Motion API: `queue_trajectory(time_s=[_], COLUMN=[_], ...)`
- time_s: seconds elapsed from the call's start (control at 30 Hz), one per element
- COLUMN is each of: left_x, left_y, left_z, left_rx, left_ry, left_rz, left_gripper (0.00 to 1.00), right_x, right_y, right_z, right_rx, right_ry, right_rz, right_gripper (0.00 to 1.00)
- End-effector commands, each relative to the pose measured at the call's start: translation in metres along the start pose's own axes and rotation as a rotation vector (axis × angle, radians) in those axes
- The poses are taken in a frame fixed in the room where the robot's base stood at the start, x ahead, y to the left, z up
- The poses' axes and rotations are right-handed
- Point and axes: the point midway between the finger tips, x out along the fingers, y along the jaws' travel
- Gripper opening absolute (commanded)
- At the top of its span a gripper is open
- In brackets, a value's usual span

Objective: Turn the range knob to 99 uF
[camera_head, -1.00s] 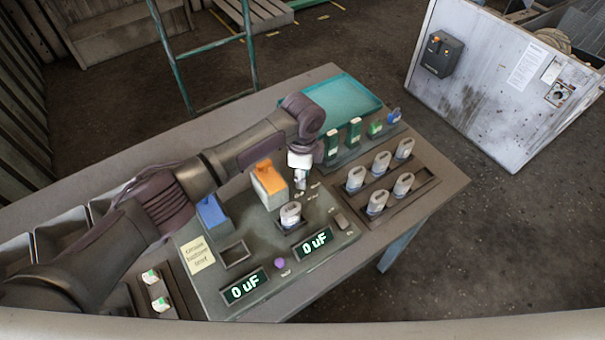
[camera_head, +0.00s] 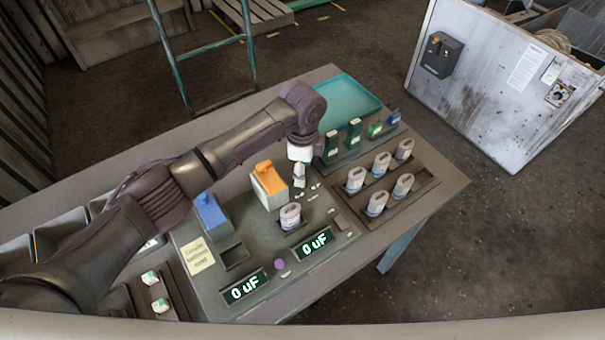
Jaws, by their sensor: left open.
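My left gripper (camera_head: 299,182) points down over the test panel (camera_head: 210,268), right of the orange-topped block. It is open, but its fingers look small and close together here. Small white label marks (camera_head: 313,197) lie on the panel just right of and below the fingertips. The range knob is not clearly seen; it may be hidden by the fingers, and I cannot tell whether they touch it. My right gripper is not in view.
An orange-topped block (camera_head: 268,186) and a grey capacitor (camera_head: 290,216) stand close to the gripper. A blue-topped block (camera_head: 211,215) and an empty square socket (camera_head: 235,256) are further left. A rack (camera_head: 424,194) of several capacitors and a teal tray (camera_head: 347,97) lie beyond.

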Motion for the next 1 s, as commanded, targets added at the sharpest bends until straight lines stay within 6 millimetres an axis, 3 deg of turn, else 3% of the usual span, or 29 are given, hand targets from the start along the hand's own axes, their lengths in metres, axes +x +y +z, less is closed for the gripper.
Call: queue_trajectory(time_s=[0.2,0.4,0.6,1.0], left_x=[-0.05,-0.08,-0.09,-0.09], left_y=[-0.002,-0.001,-0.001,0.0], left_z=[0.0,0.0,0.0,0.0], left_rx=[0.0,0.0,0.0,0.0], left_ry=[0.001,0.0,0.0,0.0], left_rz=[-0.006,-0.003,-0.002,-0.001], left_gripper=[0.55,0.55,0.55,0.55], right_x=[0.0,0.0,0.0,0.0], right_y=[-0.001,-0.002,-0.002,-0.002], right_z=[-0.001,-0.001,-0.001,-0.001], right_rx=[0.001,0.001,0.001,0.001], right_ry=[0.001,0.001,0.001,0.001], right_rz=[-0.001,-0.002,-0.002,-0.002], right_gripper=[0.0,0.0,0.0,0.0])
